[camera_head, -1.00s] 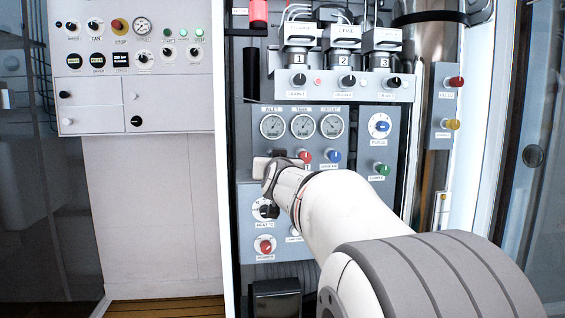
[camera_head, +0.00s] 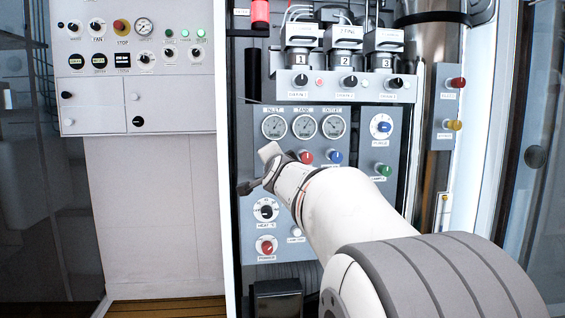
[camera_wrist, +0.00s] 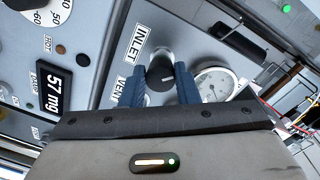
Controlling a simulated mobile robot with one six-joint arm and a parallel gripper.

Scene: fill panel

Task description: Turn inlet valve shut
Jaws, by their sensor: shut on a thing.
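The inlet valve knob (camera_wrist: 160,72) is a dark round knob with a white pointer mark, seen in the wrist view beside the INLET label (camera_wrist: 136,40). The two blue fingers of my gripper (camera_wrist: 161,84) are closed on it, one on each side. In the wrist view the pointer mark lies roughly sideways, towards the right finger. In the head view my gripper (camera_head: 261,170) is at the grey panel (camera_head: 250,215), left of the red knob and below the gauges, and is rolled to a slant. There it hides the inlet knob.
Red (camera_head: 305,157) and blue (camera_head: 336,157) knobs sit close right of my gripper. The inlet gauge (camera_head: 274,127) is above it. The heat dial (camera_head: 266,209) and the red power knob (camera_head: 266,246) are below. A white cabinet edge (camera_head: 227,200) stands close to the left.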

